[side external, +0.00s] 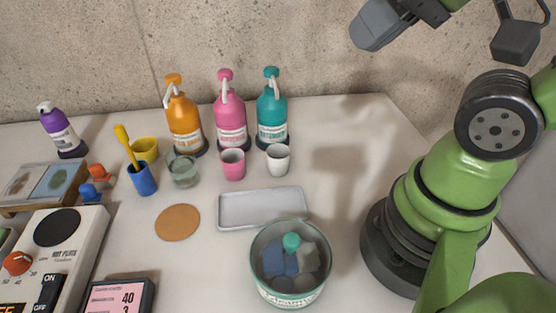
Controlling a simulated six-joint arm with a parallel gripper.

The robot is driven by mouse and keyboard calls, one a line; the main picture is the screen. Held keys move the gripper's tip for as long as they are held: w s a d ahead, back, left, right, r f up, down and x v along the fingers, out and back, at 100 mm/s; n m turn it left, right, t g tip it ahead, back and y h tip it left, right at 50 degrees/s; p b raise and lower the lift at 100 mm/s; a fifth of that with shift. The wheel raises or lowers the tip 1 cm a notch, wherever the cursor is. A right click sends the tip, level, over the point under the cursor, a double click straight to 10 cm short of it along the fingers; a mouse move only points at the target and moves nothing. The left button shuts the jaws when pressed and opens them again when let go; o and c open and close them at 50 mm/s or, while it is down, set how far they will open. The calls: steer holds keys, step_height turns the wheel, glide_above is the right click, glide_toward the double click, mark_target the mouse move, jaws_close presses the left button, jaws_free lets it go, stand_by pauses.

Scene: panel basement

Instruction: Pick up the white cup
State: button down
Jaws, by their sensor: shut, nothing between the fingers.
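The white cup (278,160) stands upright on the table in front of the teal pump bottle (272,112), just right of a pink cup (232,164). It looks open at the top, with nothing around it from my side. My gripper (375,26) is at the top edge of the side view, partly cut off. It is high above the table, up and to the right of the white cup and well apart from it. It is shut and empty.
Orange (184,124) and pink (230,120) bottles stand behind the cups. A glass (184,171) is left of the pink cup. A grey tray (235,211) and a round tub (290,290) lie in front. Table right of the white cup is clear; a concrete wall rises behind.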

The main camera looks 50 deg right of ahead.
mark_target(277, 156)
steer(key=shift+c, duration=1.6)
jaws_free()
steer(key=w+d+f+n+g+h, duration=0.1)
steer(key=w+d+f+n+h, duration=0.2)
steer(key=w+d+f, duration=0.3)
steer(key=w+d+f+n+g+h, duration=0.25)
steer(key=w+d+f, duration=0.2)
steer(key=d, duration=0.45)
steer(key=s+f+n+y, duration=0.1)
steer(key=f+n+y, duration=0.1)
steer(key=f, duration=0.3)
steer(key=s+a+f+n+y, duration=0.1)
steer(key=f+n+y, duration=0.1)
steer(key=f, duration=0.4)
steer(key=s+f+n+y, duration=0.1)
steer(key=f+n+y, duration=0.1)
steer(key=f, duration=0.3)
steer(key=shift+s+a+f+n+g+y, duration=0.2)
steer(key=shift+a+f+n+g+y, duration=0.1)
steer(key=shift+n, duration=0.35)
steer(key=shift+a+f, duration=0.15)
steer(key=shift+a, duration=0.05)
steer(key=w+a, duration=0.6)
steer(key=shift+w+a, duration=0.15)
steer(key=shift+w, duration=0.05)
steer(key=shift+w+a, duration=0.95)
steer(key=shift+a, duration=0.05)
steer(key=shift+x, duration=1.05)
steer(key=shift+w+f, duration=0.15)
steer(key=shift+f, duration=0.25)
